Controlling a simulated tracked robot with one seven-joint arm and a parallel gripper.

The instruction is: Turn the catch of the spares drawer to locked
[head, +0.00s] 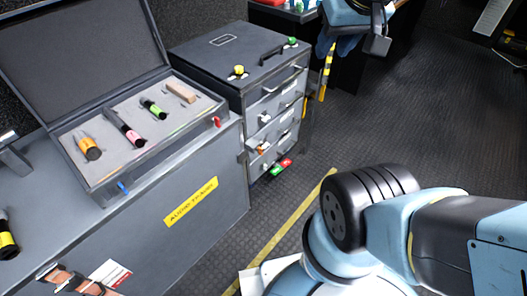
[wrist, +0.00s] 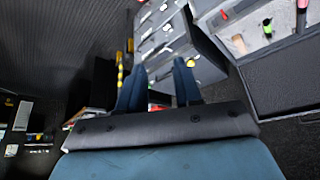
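The grey drawer cabinet (head: 205,55) stands in the middle left of the head view, with several stacked drawers (head: 272,105) facing right. Small pale fittings and an orange piece (head: 262,148) show on the drawer fronts. I cannot read which drawer is the spares drawer, nor tell how its catch is set. The drawer fronts also show in the wrist view (wrist: 160,38), beyond the fingers. My gripper (wrist: 157,72) is open, its two dark blue fingers apart with nothing seen between them. In the head view it is at the top, partly cut off, right of the cabinet.
A grey bench marked "AUDIO TRUCK" (head: 190,202) carries an open case (head: 75,165) with several small items, left of the cabinet. Red and green pieces (head: 280,167) show low by the drawers. The dark floor (head: 430,110) at right is clear.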

